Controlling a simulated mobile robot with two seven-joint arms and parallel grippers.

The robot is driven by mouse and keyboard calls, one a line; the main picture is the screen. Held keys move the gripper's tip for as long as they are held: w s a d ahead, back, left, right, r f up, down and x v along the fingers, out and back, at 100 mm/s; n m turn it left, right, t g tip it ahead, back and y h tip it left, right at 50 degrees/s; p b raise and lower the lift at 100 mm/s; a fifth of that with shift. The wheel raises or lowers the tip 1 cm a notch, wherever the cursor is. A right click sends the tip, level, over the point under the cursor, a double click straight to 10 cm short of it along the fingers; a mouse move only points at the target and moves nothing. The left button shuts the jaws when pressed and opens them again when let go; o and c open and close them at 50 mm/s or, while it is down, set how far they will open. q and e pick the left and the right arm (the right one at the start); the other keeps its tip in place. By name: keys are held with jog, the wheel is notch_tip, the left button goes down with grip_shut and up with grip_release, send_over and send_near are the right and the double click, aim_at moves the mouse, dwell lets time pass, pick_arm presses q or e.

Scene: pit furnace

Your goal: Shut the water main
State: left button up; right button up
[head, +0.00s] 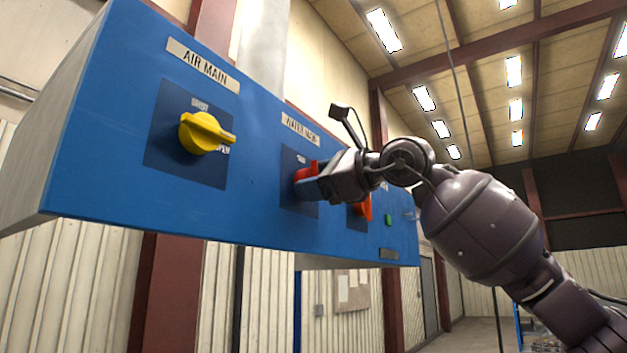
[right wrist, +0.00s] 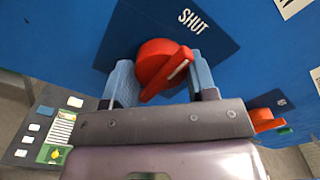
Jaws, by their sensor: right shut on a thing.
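The water main knob (head: 305,172) is a red rotary knob on a dark blue plate under a partly hidden "WATER MAIN" label (head: 300,129). In the right wrist view the red knob (right wrist: 162,68) sits between the two fingers, its white pointer line slanting toward the upper right, near the word "SHUT" (right wrist: 192,21). My right gripper (head: 312,183) is shut on this knob; in the right wrist view its fingers (right wrist: 160,82) stand on either side of it. In the head view the gripper hides part of the knob and its plate. My left gripper is not in view.
A yellow knob (head: 204,133) under the "AIR MAIN" label (head: 203,65) is on the left of the blue panel (head: 100,200). Another red knob (head: 362,208) and a green button (head: 389,220) lie close to the right, partly behind my right arm.

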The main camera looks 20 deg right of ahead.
jog(key=shift+w+d, duration=0.1)
jog(key=o, duration=0.7)
jog(key=shift+f, duration=0.1)
jog(key=shift+o, duration=0.9)
jog(key=shift+d, duration=0.15)
pick_arm(q)
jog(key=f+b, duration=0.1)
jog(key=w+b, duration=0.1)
jog(key=b, duration=0.1)
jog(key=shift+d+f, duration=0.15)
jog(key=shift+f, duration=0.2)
pick_arm(e)
jog(key=v, duration=1)
jog(key=shift+s+d, duration=0.25)
jog(key=shift+d, duration=0.1)
jog(key=shift+f, duration=0.1)
